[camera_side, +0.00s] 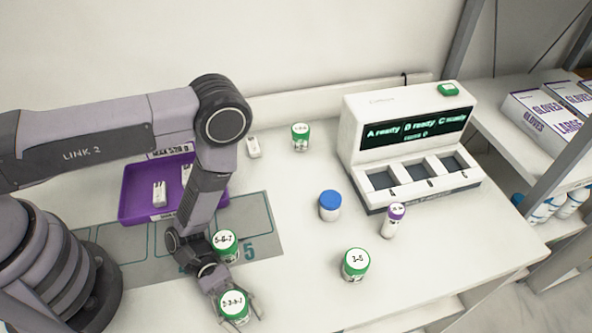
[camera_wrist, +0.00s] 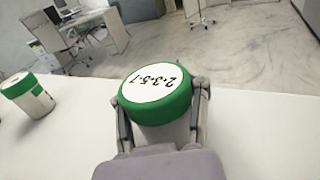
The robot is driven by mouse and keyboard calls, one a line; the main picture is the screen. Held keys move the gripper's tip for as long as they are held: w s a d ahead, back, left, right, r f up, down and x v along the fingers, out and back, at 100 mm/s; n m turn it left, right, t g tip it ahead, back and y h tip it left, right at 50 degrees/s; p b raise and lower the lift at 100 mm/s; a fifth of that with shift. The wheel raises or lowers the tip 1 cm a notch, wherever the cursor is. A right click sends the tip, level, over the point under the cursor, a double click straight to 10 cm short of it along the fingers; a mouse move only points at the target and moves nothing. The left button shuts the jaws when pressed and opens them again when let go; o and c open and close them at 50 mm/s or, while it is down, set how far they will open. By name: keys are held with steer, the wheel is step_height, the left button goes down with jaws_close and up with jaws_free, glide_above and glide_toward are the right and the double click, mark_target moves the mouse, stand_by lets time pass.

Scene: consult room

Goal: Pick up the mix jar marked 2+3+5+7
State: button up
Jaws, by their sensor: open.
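The mix jar marked 2+3+5+7 (camera_wrist: 155,95) has a green lid with a white label and a pale body. It fills the middle of the wrist view and stands on the table at the bottom of the side view (camera_side: 234,306). My gripper (camera_wrist: 162,112) is open, with one finger on each side of this jar. In the side view my gripper (camera_side: 236,300) reaches down around it. I cannot tell whether the fingers touch the jar. The lower part of the jar is hidden by my gripper in the wrist view.
A jar marked 5-6-7 (camera_side: 225,243) stands close behind my gripper. A jar marked 3-5 (camera_side: 356,264), a blue-lidded jar (camera_side: 330,205) and a purple-capped bottle (camera_side: 393,220) stand to the right. A purple tray (camera_side: 129,205) is behind my arm. A white machine (camera_side: 365,105) stands at the back right.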

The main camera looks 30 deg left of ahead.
jaws_close()
